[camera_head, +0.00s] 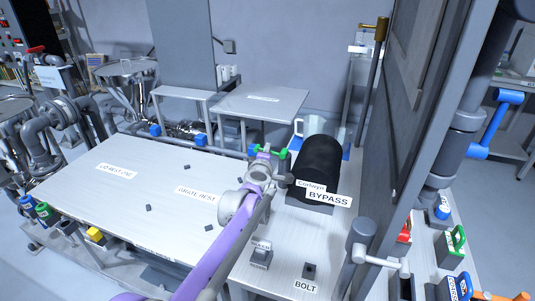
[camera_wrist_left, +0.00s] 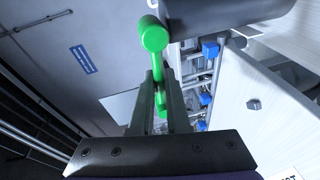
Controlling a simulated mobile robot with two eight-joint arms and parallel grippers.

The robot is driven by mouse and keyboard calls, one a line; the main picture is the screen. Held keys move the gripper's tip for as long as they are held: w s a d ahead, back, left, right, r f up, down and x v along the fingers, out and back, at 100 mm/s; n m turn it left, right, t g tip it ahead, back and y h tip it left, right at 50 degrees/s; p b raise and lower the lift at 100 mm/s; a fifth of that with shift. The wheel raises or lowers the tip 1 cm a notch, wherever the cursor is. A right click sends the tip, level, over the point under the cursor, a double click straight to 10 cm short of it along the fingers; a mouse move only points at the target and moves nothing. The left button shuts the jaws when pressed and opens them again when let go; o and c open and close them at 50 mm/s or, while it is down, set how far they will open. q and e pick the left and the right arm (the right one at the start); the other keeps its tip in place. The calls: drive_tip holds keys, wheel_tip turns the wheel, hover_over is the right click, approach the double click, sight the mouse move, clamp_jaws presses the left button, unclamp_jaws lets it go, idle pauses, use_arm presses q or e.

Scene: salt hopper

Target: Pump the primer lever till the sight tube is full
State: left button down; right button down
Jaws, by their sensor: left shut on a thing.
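My left gripper (camera_head: 268,155) comes in over the pale bench and is shut on a green handle, whose end (camera_head: 283,153) shows beside a black cylinder. In the left wrist view the green handle (camera_wrist_left: 154,36) has a round knob and a shaft that runs down between my two fingers (camera_wrist_left: 160,98). This may be the primer lever; no label on it is readable. The black cylinder (camera_head: 319,160) lies just to the right, above a BYPASS label. I cannot make out a sight tube or its level. My right gripper is not in view.
The pale bench top (camera_head: 120,200) is mostly clear on the left. A tall dark panel (camera_head: 405,130) stands close on the right. Blue valve handles (camera_wrist_left: 210,50) lie beyond my fingers.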

use_arm(q)
drive_tip(key=shift+f, duration=0.2)
idle(0.4)
drive_tip(key=c, duration=0.9)
unclamp_jaws()
drive_tip(key=s+a+r, duration=0.1)
drive_tip(key=s+r, duration=0.1)
drive_tip(key=s, duration=0.8)
drive_tip(key=shift+s, duration=0.35)
